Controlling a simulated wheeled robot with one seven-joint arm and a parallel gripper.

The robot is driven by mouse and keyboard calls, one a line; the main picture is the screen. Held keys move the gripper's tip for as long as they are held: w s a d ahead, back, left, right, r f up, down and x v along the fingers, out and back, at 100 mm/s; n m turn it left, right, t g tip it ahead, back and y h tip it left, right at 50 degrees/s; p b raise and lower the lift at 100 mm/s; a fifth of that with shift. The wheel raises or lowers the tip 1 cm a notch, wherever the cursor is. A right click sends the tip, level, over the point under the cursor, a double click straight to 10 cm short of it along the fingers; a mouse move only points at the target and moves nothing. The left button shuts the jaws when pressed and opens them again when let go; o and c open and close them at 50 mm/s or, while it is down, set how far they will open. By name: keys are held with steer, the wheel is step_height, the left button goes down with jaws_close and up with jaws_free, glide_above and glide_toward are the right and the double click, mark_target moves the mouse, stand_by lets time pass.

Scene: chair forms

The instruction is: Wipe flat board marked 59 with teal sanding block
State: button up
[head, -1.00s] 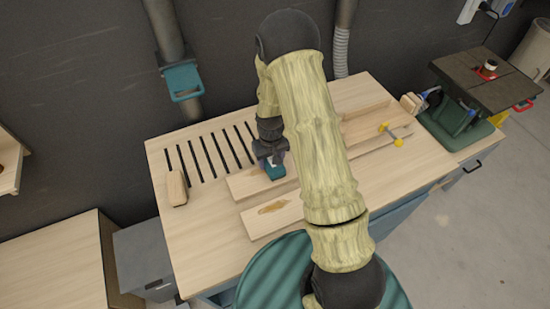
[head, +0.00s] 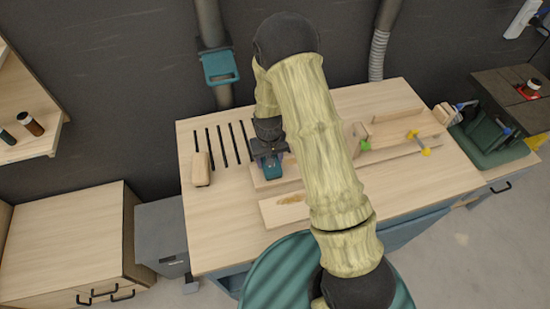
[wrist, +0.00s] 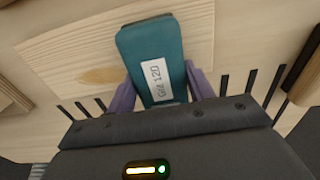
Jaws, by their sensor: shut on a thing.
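The teal sanding block (wrist: 152,58) carries a white label that seems to read 120. My gripper (head: 268,160) is shut on it, with purple fingers (wrist: 160,90) on both sides in the wrist view. The block is over the left part of the rear flat board (head: 285,183); whether it touches the wood is unclear. A front board (head: 272,212) with a brown stain lies nearer me. The wrist view shows a pale board (wrist: 65,50) with a tan patch beside the block. No number 59 is readable on either board. My arm hides part of both boards.
A wooden block (head: 201,169) lies left on the workbench (head: 220,225), near dark slots. Boards with a yellow-ended clamp (head: 419,143) and a green piece (head: 365,145) lie to the right. A teal machine (head: 490,140) stands beyond. The bench's front left is clear.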

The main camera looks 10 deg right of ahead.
mark_target(264, 160)
steer(key=shift+s+a, duration=0.15)
steer(key=shift+a, duration=0.7)
step_height(264, 160, up, 8)
steer(key=p, duration=0.5)
steer(key=shift+d+f, duration=0.1)
steer(key=shift+f, duration=0.05)
steer(key=shift+r, duration=0.2)
